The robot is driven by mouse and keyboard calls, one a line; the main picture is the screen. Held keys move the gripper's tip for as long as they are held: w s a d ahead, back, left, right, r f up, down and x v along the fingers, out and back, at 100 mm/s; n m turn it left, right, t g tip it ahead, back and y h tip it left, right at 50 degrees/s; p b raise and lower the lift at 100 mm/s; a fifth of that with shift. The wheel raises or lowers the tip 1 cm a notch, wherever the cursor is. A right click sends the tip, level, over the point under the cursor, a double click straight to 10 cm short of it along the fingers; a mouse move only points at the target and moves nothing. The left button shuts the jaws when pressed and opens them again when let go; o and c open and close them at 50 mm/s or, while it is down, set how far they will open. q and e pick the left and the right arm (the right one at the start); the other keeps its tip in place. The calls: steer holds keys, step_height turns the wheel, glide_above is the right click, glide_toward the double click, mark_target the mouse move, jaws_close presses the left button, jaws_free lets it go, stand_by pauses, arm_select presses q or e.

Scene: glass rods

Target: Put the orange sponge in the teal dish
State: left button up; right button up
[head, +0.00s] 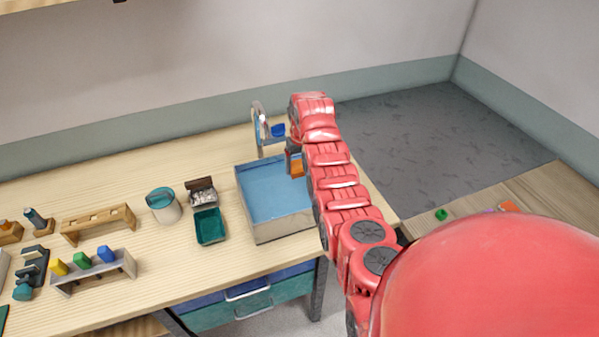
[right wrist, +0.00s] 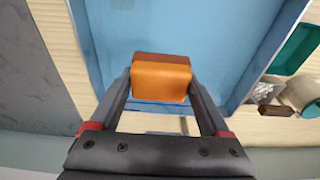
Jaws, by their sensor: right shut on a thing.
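The orange sponge (head: 297,169) is a small block at the back right of the blue-lined basin. My right gripper (head: 294,160) is shut on it, with one finger on each side in the right wrist view (right wrist: 160,84). The sponge (right wrist: 160,77) shows against the blue basin floor; I cannot tell its exact height above it. The teal dish (head: 210,228) is a small rectangular tray left of the basin and looks empty. Part of it shows at the right edge of the right wrist view (right wrist: 296,50). My left gripper is not in view.
The basin (head: 282,228) has raised walls between the sponge and the dish. A box of pale pieces (head: 202,194) stands just behind the dish, and a teal-topped cup (head: 163,206) stands to the left. A stand (head: 259,128) rises behind the basin. Wooden racks are farther left.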

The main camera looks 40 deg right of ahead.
steer(key=shift+r, duration=1.6)
